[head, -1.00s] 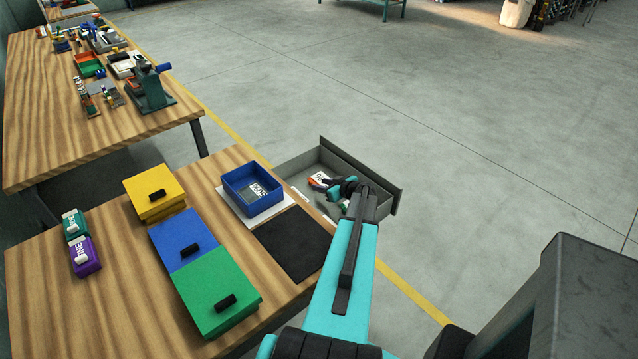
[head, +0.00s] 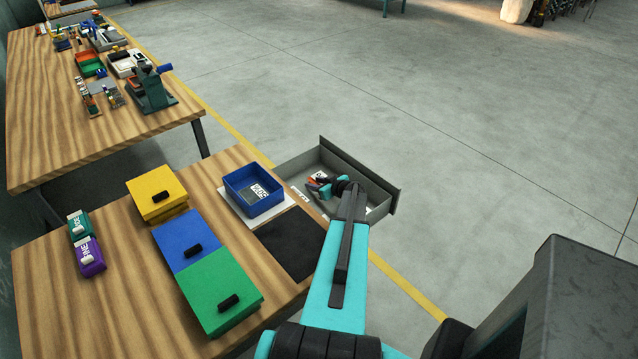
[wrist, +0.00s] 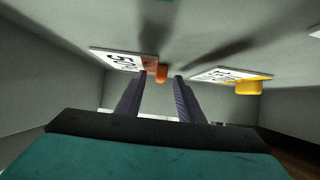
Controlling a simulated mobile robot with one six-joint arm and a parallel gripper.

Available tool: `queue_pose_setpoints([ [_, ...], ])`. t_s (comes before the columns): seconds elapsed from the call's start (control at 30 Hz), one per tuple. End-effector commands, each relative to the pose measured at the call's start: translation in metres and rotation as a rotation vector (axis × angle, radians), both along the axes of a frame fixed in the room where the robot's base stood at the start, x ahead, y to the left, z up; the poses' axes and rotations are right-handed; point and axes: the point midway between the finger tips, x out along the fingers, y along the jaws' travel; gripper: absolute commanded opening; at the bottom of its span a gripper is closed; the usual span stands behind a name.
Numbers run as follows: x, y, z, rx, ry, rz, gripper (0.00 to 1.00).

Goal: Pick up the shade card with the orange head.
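The shade card with the orange head lies in the open grey drawer. In the wrist view its white printed card (wrist: 118,60) is left of centre, and its orange head (wrist: 161,73) shows at the tips of my two fingers, between them. My gripper (wrist: 160,84) is open, with a clear gap between the fingers. I cannot tell whether the head is fully inside that gap. In the head view my gripper (head: 322,187) is low inside the drawer and hides part of the cards.
Another card (wrist: 222,74) with a yellow head (wrist: 249,87) lies just right of my fingers. The drawer's walls (head: 360,174) surround my gripper. A blue tray (head: 253,200), a black mat (head: 291,238) and coloured lidded boxes (head: 184,244) stand on the table.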

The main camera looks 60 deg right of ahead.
Motion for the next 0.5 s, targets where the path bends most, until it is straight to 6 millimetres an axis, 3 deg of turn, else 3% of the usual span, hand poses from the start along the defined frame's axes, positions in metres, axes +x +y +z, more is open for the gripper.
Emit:
queue_pose_setpoints([
  [0.17,0.0001,0.0001,0.0002,0.000,0.000,0.000,0.34],
  [0.4,0.0002,0.0001,0.0003,0.000,0.000,0.001,0.00],
  [0.5,0.0003,0.0002,0.0004,0.000,0.000,0.001,0.00],
])
